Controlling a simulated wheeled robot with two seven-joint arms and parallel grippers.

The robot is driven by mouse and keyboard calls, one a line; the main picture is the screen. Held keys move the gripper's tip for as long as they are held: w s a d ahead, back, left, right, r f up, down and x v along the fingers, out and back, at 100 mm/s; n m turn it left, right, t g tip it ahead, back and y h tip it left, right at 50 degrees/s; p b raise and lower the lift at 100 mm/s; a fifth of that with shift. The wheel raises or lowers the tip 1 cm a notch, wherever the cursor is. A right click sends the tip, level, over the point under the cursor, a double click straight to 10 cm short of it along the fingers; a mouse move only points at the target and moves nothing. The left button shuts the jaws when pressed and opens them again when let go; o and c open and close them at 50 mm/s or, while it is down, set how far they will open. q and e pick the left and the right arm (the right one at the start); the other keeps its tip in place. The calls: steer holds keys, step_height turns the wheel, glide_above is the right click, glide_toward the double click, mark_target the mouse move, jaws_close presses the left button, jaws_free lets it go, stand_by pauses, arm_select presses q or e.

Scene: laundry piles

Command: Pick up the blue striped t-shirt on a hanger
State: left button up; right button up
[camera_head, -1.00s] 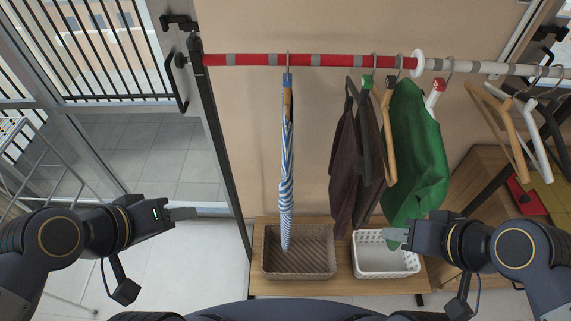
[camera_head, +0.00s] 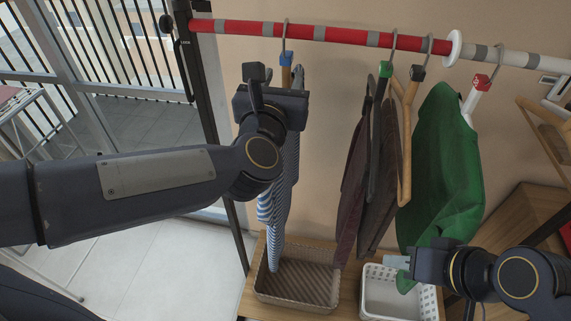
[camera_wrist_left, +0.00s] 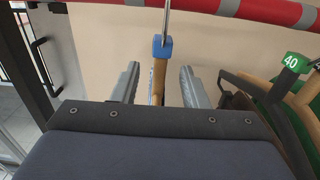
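The blue and white striped t-shirt (camera_head: 287,180) hangs on a wooden hanger with a blue size tag (camera_head: 287,58) from the red part of the rail. My left gripper (camera_head: 283,78) is raised in front of the hanger and hides its middle and part of the shirt. In the left wrist view, the open left fingers (camera_wrist_left: 158,84) stand on either side of the wooden hanger (camera_wrist_left: 158,82), just below its blue tag (camera_wrist_left: 162,46). Contact with it is not visible. My right gripper (camera_head: 396,261) is low at the right, by the white basket; its finger opening is unclear.
Dark garments (camera_head: 368,175) and a green garment (camera_head: 443,170) hang to the right of the shirt. A woven basket (camera_head: 297,300) and a white basket (camera_head: 372,302) stand on a wooden bench below. A dark post (camera_head: 205,110) stands left of the shirt.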

mark_target(286, 72)
arm_select(q)
steer(key=w, duration=0.3)
steer(key=w+d+p, duration=0.1)
steer(key=w, duration=0.2)
steer(key=shift+d, duration=0.1)
jaws_close()
